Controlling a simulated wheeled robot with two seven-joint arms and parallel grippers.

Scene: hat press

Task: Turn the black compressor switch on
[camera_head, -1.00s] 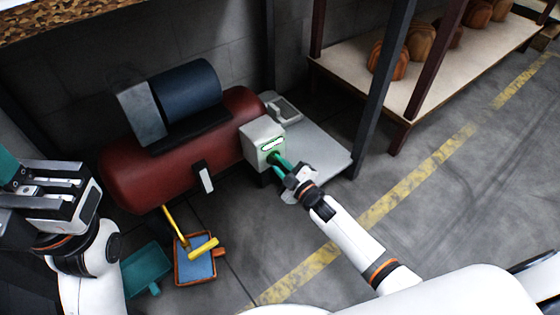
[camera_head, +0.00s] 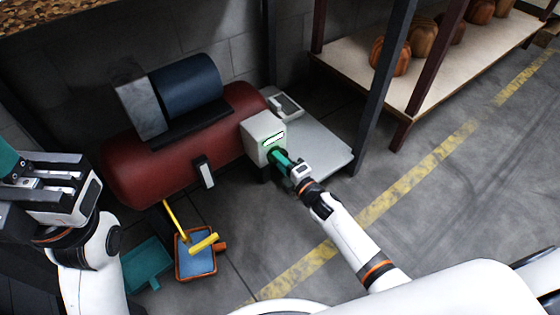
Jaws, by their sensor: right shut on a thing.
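The compressor has a red tank (camera_head: 135,175) with a dark blue motor (camera_head: 190,85) on top. A pale grey switch box (camera_head: 258,128) sits at its right end, with a green-lit strip (camera_head: 273,139) on its face. My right gripper (camera_head: 281,160) is at the front of this box, just below the lit strip. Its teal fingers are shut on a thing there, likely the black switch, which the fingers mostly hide. My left gripper (camera_head: 75,190) is at the left edge, away from the compressor; its finger gap is not clear.
A teal dustpan (camera_head: 147,266) and an orange-rimmed blue dustpan (camera_head: 196,262) with a yellow-handled brush (camera_head: 203,243) lie on the floor in front of the tank. A dark post (camera_head: 380,95) and a shelf (camera_head: 440,70) with brown hat blocks (camera_head: 420,38) stand right. The striped floor is clear.

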